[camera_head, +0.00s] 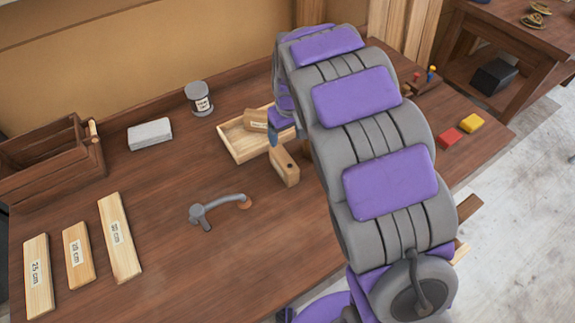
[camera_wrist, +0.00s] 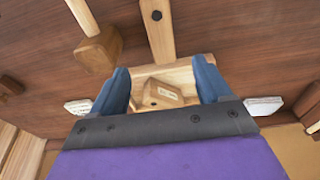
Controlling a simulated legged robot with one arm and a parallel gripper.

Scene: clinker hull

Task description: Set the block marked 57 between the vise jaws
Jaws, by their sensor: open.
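A small wooden block (camera_head: 256,120) with a pale label sits in a shallow light-wood tray (camera_head: 237,151). The label is too small to read, so I cannot tell whether it says 57. In the wrist view the labelled block (camera_wrist: 165,94) lies between the two blue fingers of my gripper (camera_wrist: 162,72). The fingers are open, with a gap on each side of the block. In the head view my arm hides most of the gripper; one blue fingertip (camera_head: 273,137) shows beside the block. I cannot make out the vise; my arm covers that part of the bench.
A wooden piece with a dark hole (camera_head: 285,166) stands just in front of the tray. A grey metal crank-like tool (camera_head: 215,206), labelled boards (camera_head: 119,238), a grey can (camera_head: 199,99), a whitish block (camera_head: 150,134) and a brown crate (camera_head: 45,165) share the bench.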

